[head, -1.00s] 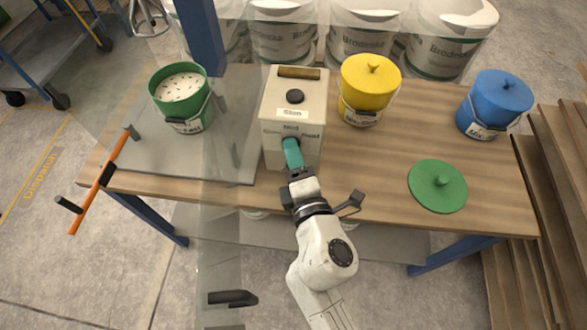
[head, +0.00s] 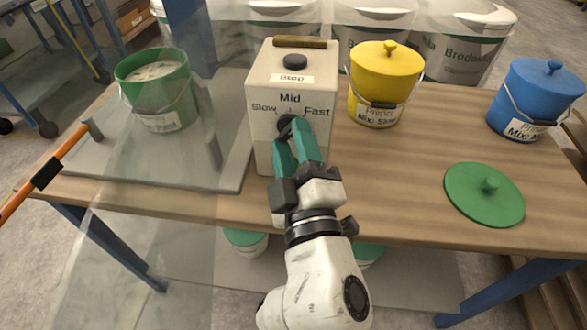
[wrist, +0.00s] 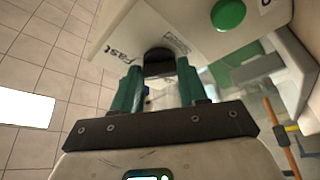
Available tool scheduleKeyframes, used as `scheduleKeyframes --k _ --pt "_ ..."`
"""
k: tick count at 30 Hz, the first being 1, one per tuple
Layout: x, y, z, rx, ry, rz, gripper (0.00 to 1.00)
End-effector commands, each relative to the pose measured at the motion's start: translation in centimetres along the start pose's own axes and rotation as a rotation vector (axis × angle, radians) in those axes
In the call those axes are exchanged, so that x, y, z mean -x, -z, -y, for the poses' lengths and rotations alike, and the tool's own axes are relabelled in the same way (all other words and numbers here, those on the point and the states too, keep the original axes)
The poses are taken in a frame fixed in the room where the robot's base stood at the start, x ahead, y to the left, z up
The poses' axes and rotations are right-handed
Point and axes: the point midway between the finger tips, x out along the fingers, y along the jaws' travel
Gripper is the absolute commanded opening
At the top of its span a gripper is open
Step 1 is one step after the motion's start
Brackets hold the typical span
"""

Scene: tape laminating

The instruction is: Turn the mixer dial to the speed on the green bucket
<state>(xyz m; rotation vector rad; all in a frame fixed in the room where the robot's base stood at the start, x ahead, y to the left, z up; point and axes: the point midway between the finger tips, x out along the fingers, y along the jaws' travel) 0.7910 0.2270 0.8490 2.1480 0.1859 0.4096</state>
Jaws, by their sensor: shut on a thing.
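The mixer control box (head: 262,92) is cream, with "Slow" at left, "Mid" at top and "Fast" at right around a black dial (head: 288,124). My gripper (head: 299,142) has its teal fingers shut on the dial, reaching from the front. In the wrist view the dial (wrist: 158,62) sits between the fingertips, with "Fast" printed to its left. The fingers hide much of the dial, so I cannot tell its setting. The green bucket (head: 142,92) is open, holds pale contents and stands at the left behind a clear panel. Its label (head: 163,121) is too faint to read.
A black knob (head: 295,62) and a "Stop" label top the box. The yellow bucket (head: 382,85) and blue bucket (head: 532,97) stand to its right. A green lid (head: 484,198) lies on the wooden table (head: 400,180). An orange-handled bar (head: 48,172) is at far left.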

Motion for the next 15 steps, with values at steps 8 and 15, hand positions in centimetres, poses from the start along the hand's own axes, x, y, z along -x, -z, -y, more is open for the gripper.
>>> scheduleKeyframes --k 8,15 --pt "0.13 -0.44 0.84 -0.148 -0.061 0.003 0.12" --pt "0.04 -0.31 0.72 -0.224 -0.091 0.006 0.12"
